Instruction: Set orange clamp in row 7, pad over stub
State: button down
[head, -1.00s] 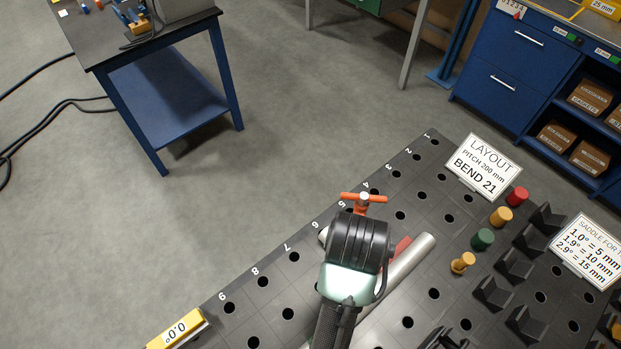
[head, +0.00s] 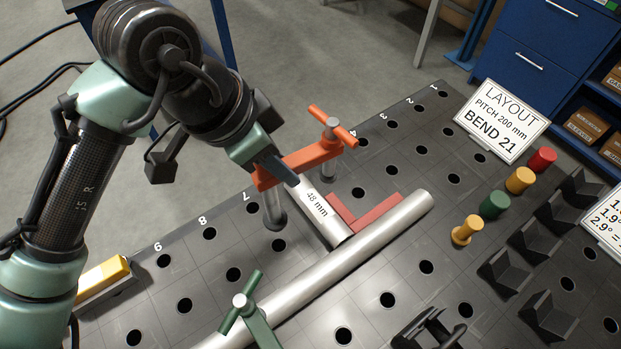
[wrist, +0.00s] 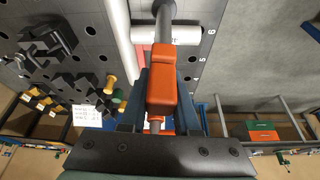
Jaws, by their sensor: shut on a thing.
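The orange clamp (head: 300,165) has a T-handle screw at its right end and a grey post (head: 273,208) under its left end. My gripper (head: 278,172) is shut on the post end of its arm; the wrist view shows the orange body (wrist: 163,85) between the fingers. The post stands upright just right of the row 7 label (head: 247,196); whether it is in a hole or above one I cannot tell. The stub (head: 318,206), marked 48 mm, lies under the clamp, its near end at the long pipe (head: 375,235). The pad's contact is not clear.
A red square (head: 365,215) lies in the corner between stub and pipe. A green clamp (head: 250,312) stands at the pipe's near side. A yellow level (head: 103,277) sits on the left table edge. Coloured pegs (head: 495,204) and black V-blocks (head: 507,268) stand at right.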

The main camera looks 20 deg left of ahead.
jog(key=shift+s+m+b, duration=0.3)
jog(key=shift+s+b, duration=0.05)
jog(key=shift+s, duration=0.05)
jog(key=b, duration=0.4)
send_over(285, 217)
jog(key=shift+d+f, duration=0.1)
jog(key=shift+f, duration=2.25)
jog(key=shift+f, duration=0.2)
jog(key=shift+f+b, duration=1.05)
jog(key=shift+f, duration=0.4)
jog(key=shift+f+b, duration=0.55)
jog(key=shift+f, duration=0.25)
